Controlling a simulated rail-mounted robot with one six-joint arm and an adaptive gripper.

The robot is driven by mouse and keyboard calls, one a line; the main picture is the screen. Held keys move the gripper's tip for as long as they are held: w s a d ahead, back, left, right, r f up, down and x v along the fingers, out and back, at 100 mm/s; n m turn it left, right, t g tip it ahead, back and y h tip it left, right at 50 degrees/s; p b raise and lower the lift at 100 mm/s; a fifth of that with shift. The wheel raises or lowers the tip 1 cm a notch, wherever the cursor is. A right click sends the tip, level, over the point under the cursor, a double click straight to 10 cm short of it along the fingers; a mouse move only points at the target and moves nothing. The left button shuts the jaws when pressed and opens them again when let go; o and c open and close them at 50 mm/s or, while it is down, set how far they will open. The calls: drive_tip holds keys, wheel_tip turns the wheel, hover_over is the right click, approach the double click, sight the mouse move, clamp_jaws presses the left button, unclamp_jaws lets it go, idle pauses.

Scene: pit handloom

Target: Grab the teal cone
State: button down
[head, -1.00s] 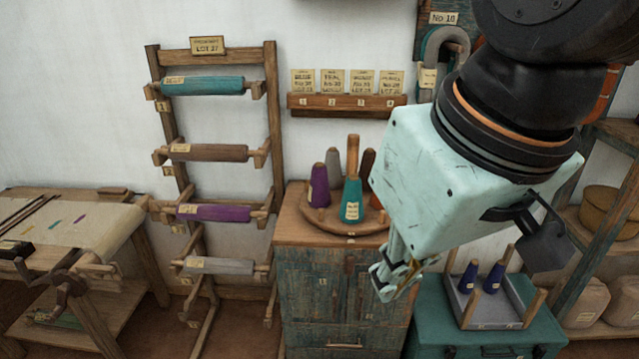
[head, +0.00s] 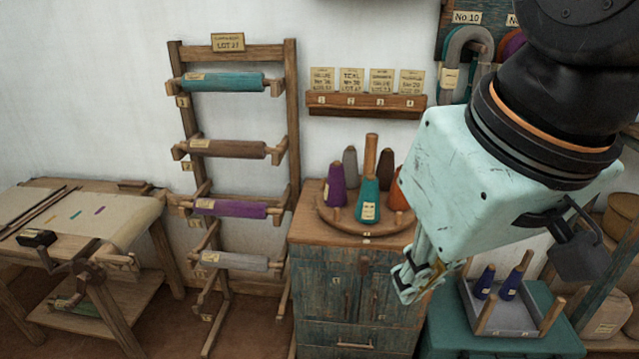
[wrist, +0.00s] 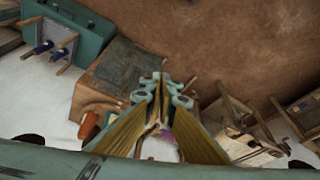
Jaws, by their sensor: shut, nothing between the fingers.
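The teal cone (head: 367,201) stands upright at the front of a round wooden tray (head: 340,224) on top of a cabinet. It carries a pale label. Purple, grey, brown and orange cones stand around it, with a wooden post behind. My gripper (head: 408,290) is shut and empty. In the head view it hangs to the right of the tray and lower than the teal cone, apart from it. In the wrist view my gripper's fingers (wrist: 160,85) meet at their tips, and I cannot make out the teal cone there.
The cabinet (head: 325,285) stands under the tray. A teal chest (head: 445,335) holds a grey crate (head: 520,318) with blue cones at right. A rack of wound rollers (head: 232,150) stands left of the cabinet. A card shelf (head: 365,104) hangs on the wall behind.

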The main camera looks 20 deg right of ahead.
idle(0.3)
drive_tip(key=c, duration=1.4)
unclamp_jaws()
drive_tip(key=shift+c, duration=0.2)
drive_tip(key=shift+w+r, duration=0.1)
